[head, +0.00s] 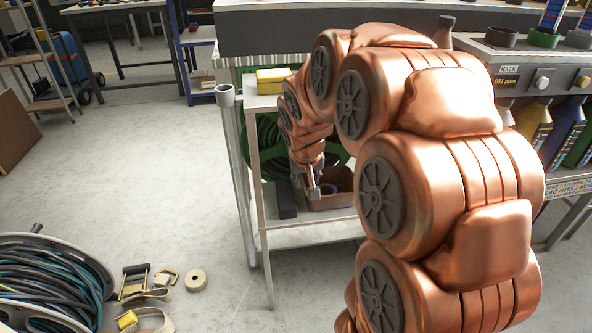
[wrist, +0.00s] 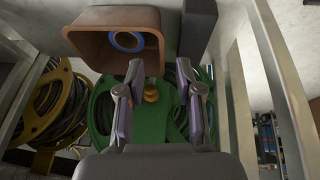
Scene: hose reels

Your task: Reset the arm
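My copper-coloured arm reaches from the right of the head view into a metal shelf rack. My gripper (head: 313,192) points down by the lower shelf, in front of a green reel (head: 262,150) and at the left side of a brown bin (head: 340,184). In the wrist view my gripper (wrist: 159,70) has its two fingers apart, with nothing held between them. Behind the fingers there are the green reel (wrist: 150,133) and a small brass-coloured knob (wrist: 151,94). The brown bin (wrist: 85,42) with a blue ring (wrist: 127,41) in it is just beyond the fingertips.
Rack posts (head: 256,190) stand close to the arm. A dark block (wrist: 197,25) is beside the bin, and a yellow reel (wrist: 55,105) is at left. A yellow box (head: 273,80) sits higher on the rack. A hose reel (head: 50,280) and straps lie on the floor; the floor at left-centre is clear.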

